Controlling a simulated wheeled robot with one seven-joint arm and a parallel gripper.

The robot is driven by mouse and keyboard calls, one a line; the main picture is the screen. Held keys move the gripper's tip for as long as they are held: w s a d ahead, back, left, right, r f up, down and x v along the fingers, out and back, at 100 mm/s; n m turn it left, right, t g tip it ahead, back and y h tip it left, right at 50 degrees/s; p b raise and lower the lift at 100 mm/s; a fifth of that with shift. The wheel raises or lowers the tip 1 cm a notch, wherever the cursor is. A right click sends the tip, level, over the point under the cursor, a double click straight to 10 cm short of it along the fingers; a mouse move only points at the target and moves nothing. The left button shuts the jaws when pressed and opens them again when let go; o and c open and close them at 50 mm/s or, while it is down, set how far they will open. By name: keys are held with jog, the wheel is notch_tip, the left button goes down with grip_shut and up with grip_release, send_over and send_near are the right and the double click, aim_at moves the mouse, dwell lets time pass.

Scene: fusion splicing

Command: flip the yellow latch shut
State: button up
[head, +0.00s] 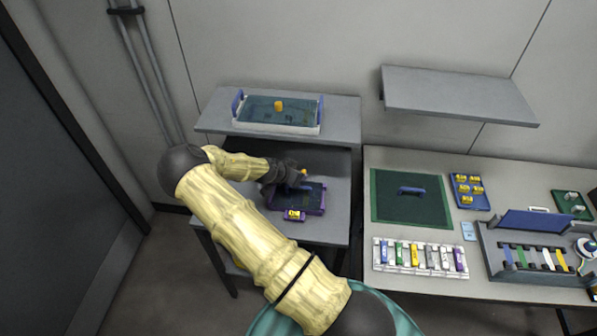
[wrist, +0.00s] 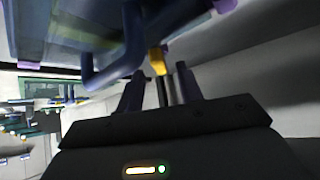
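In the head view a purple-edged case (head: 313,199) with a dark top lies on the left table. A small yellow piece (head: 304,171) shows at its far side beside my gripper (head: 291,183), and a purple block with a yellow part (head: 294,215) sits at its near side. In the wrist view a yellow latch (wrist: 157,60) on a purple mount stands just beyond the fingertips of my gripper (wrist: 160,72). The fingers look apart, with nothing clearly held. A blue handle (wrist: 121,65) is close to the left finger. Whether a finger touches the latch I cannot tell.
A tray with blue handles and a yellow knob (head: 278,105) stands on the shelf (head: 342,130) above the case. At right, a workbench (head: 425,290) holds a green mat (head: 385,210), a rack of coloured pieces (head: 420,257) and a splicing device (head: 535,258). A wall shelf (head: 455,95) hangs above, empty.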

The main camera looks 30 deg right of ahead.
jog(key=shift+x, duration=0.9)
grip_shut()
jog(key=shift+s+d+n+t, duration=0.1)
jog(key=shift+n+t, duration=0.2)
jog(key=shift+n, duration=0.2)
jog(key=n+t+y+b, duration=0.1)
jog(key=n+t, duration=0.1)
jog(key=n, duration=0.1)
jog(key=shift+s+d+y, duration=0.1)
jog(key=shift+d+y, duration=0.05)
jog(key=shift+y, duration=0.25)
jog(key=shift+n+t+y+b, duration=0.4)
jog(key=shift+n+y+b, duration=0.2)
jog(key=shift+n, duration=0.4)
